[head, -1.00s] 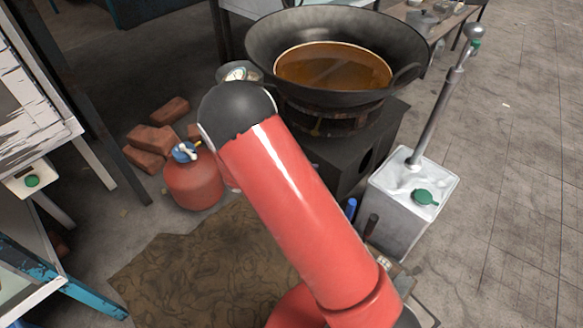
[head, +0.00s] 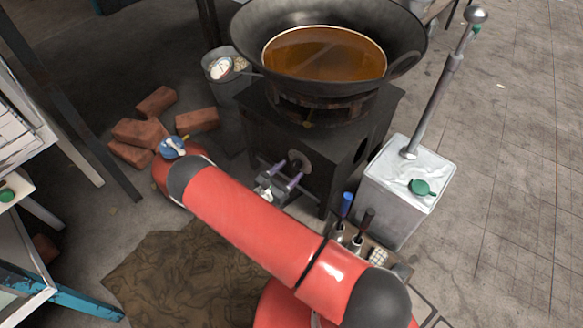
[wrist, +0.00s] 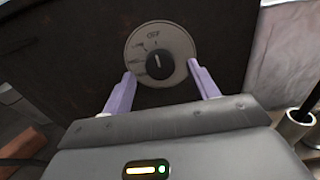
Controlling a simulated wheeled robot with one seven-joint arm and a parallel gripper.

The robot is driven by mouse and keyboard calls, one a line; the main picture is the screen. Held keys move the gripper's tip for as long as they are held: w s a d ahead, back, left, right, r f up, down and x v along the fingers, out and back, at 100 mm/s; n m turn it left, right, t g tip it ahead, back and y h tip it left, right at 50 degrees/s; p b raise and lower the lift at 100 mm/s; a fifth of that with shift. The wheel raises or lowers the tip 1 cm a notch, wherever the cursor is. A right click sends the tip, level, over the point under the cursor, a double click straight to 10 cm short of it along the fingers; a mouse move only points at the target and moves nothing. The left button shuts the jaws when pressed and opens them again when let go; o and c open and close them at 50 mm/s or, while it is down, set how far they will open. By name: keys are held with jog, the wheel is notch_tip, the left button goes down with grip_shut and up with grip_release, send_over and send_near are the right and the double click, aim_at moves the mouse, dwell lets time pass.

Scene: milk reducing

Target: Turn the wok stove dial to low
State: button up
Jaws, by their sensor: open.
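The black wok stove (head: 375,110) stands ahead, and its round dial plate (head: 300,161) shows on the front face. In the wrist view, the black dial knob (wrist: 160,64) sits on a pale plate (wrist: 185,42) with markings. Its white pointer line points roughly up, toward the "OFF" mark. My gripper (head: 280,174) is open in front of the dial. In the wrist view, its purple fingers (wrist: 160,80) are on the left and right of the knob, with space on both sides. I cannot tell whether the fingertips touch the plate.
A wok (head: 245,40) of brown liquid sits on the stove. A metal can (head: 395,205) with a tall pump stands at right. Upright tool handles (head: 346,205) are near my arm. Bricks (head: 140,132) and a bucket (head: 222,90) lie left.

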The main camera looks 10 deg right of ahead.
jog(key=shift+x, duration=1)
jog(key=shift+c, duration=0.4)
jog(key=c, duration=0.9)
jog(key=shift+n, duration=0.3)
jog(key=n+b, duration=0.1)
jog(key=n, duration=0.1)
jog(key=shift+n, duration=0.4)
jog(key=shift+n+b, duration=0.45)
jog(key=shift+n, duration=1.75)
